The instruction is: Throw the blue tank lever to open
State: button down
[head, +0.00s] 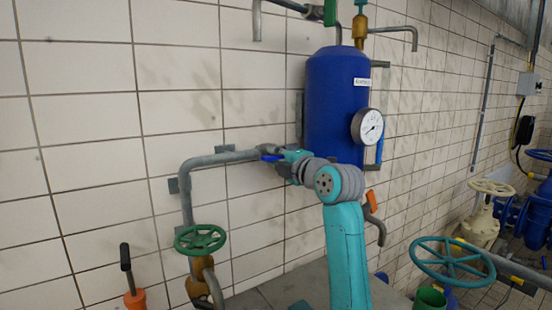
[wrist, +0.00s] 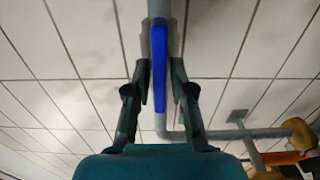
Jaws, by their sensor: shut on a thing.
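The blue tank (head: 335,92) is fixed against the tiled wall, with a round white gauge on its front. The blue lever (head: 270,158) shows as a small piece beside the grey pipe to the left of the tank. In the wrist view the lever (wrist: 180,62) is a long blue bar lying roughly along the grey pipe (wrist: 158,30). My gripper (head: 279,157) is at the lever, and its dark fingers (wrist: 161,78) are shut on it from both sides. The tank's lower part is partly hidden behind my arm.
A green handwheel (head: 200,240) on a brass valve is below left of my gripper. A black-handled orange tool (head: 132,280) stands at the lower left. An orange lever (head: 371,201) hangs below the tank. A teal handwheel (head: 452,262) is at the lower right.

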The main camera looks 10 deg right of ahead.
jog(key=shift+f, duration=0.1)
jog(key=c, duration=1.2)
grip_release()
jog(key=shift+s, duration=0.15)
jog(key=v, duration=1.1)
jog(key=shift+s, duration=0.35)
jog(key=shift+d, duration=0.2)
